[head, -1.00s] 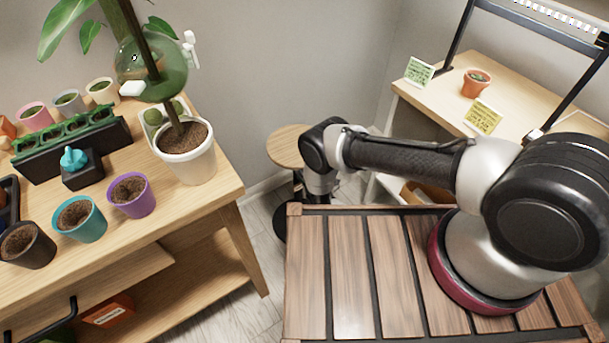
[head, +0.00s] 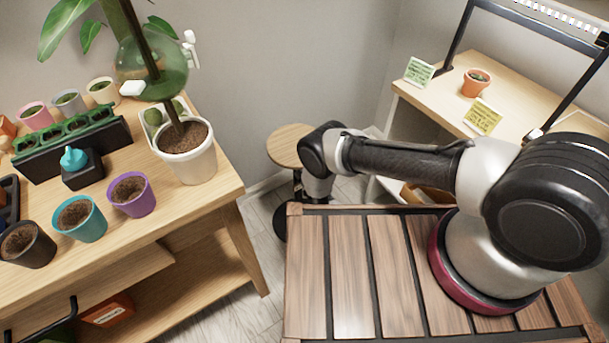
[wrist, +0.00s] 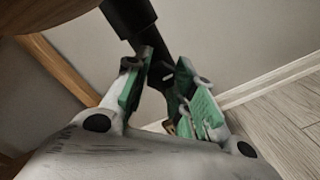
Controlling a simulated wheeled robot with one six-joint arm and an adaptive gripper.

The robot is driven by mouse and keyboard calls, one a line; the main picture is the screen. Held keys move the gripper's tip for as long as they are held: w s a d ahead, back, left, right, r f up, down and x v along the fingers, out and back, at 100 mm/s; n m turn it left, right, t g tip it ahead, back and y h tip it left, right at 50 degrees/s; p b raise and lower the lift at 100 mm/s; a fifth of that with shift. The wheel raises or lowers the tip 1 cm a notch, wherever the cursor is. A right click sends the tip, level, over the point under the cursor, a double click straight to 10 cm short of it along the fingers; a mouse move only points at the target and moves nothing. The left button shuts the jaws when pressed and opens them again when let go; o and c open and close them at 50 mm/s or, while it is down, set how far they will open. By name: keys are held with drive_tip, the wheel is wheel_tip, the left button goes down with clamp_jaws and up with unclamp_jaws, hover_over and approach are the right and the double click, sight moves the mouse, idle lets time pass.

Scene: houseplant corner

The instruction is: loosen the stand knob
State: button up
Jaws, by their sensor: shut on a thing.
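The stand has a round wooden top (head: 290,146) on a dark post, at the middle of the head view beyond my slatted deck. In the wrist view its black post (wrist: 130,17) comes down from the top, with the underside of the wooden top at the upper left. My gripper (wrist: 163,74) has green pads and sits just below the thicker sleeve of the post. It is shut on the dark stand knob (wrist: 168,75), which is mostly hidden between the fingers. In the head view my arm hides the gripper and the knob.
A wooden plant table (head: 205,215) with several pots stands at the left. A shelf unit (head: 455,75) with a small terracotta pot (head: 475,82) stands at the right. Grey wall lies close behind the stand. Some floor (head: 235,305) is clear between table and deck.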

drive_tip(key=shift+s+f, duration=0.1)
idle(0.3)
drive_tip(key=o, duration=1)
drive_tip(key=shift+o, duration=0.2)
drive_tip(key=v, duration=1.2)
